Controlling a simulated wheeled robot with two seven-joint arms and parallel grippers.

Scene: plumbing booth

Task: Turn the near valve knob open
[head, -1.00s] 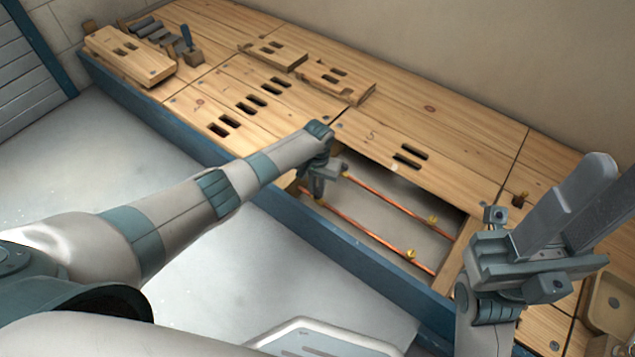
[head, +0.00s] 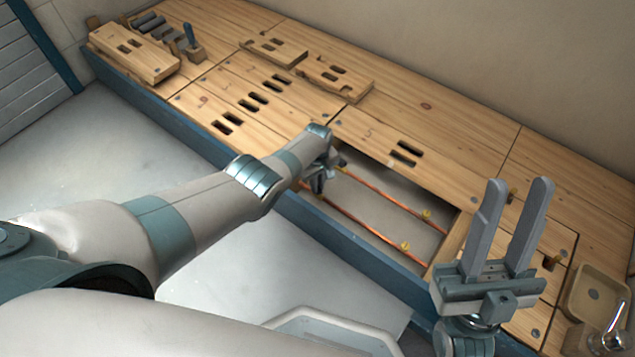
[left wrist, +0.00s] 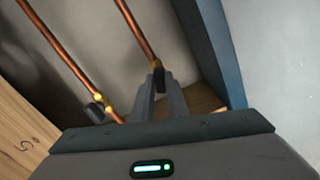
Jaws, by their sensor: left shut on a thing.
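The near copper pipe (head: 358,222) runs through the open bay in the wooden deck, close to the blue front rail. My left gripper (head: 320,186) reaches down to this pipe's left end. In the left wrist view, its fingers (left wrist: 158,84) are shut on the dark near valve knob (left wrist: 159,75), which they partly hide. The knob's exact angle cannot be told. The far copper pipe (head: 390,195) lies behind, and its dark knob (left wrist: 95,112) stands free beside brass fittings in the left wrist view. My right gripper (head: 519,185) is open and empty, fingers pointing up, over the deck's right part.
The wooden deck (head: 440,115) has paired slots. Loose slotted boards (head: 335,82) lie on it, with another board (head: 133,52) at the far left near a blue-handled tool (head: 190,38). A tan tray (head: 598,292) is at right. The floor (head: 90,150) in front is clear.

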